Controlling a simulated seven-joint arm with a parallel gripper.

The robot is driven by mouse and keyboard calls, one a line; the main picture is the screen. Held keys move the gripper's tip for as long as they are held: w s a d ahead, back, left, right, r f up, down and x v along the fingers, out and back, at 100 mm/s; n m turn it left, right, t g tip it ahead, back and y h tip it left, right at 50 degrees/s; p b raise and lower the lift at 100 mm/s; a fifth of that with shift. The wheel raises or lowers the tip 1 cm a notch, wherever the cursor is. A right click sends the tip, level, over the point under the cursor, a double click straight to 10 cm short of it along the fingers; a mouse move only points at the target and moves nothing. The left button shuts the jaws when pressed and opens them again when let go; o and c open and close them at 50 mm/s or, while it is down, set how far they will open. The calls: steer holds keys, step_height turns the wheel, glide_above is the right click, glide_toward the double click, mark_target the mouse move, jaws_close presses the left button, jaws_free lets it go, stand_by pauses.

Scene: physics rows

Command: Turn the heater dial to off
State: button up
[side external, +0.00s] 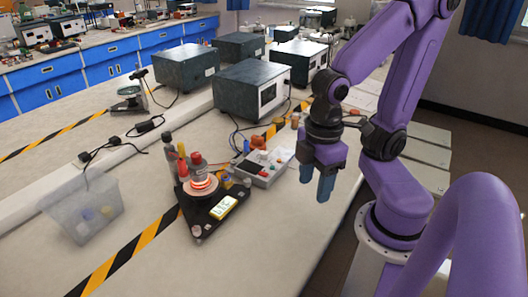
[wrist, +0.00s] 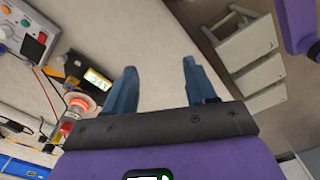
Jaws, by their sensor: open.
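The heater (side external: 210,216) is a black, roughly triangular unit on the bench with a glowing red-orange top and a lit yellow display. In the wrist view the heater (wrist: 72,66) is left of the fingers. My gripper (side external: 323,187) is open and empty, pointing down, right of the heater and apart from it. In the wrist view my gripper (wrist: 160,84) has bare bench and floor between its fingers.
A grey control box (side external: 264,168) with knobs sits between heater and gripper. Bottles stand behind the heater. A clear bin (side external: 82,212) is at left, and dark instrument boxes (side external: 250,88) stand behind. The bench in front of the heater is clear; its right edge is near my gripper.

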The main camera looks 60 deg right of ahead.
steer(key=w+m, duration=1)
steer(key=w, duration=0.1)
steer(key=m, duration=2.7)
glide_above(264, 152)
step_height(264, 152, down, 2)
step_height(264, 152, down, 17)
steer(key=shift+f, duration=0.1)
jaws_close()
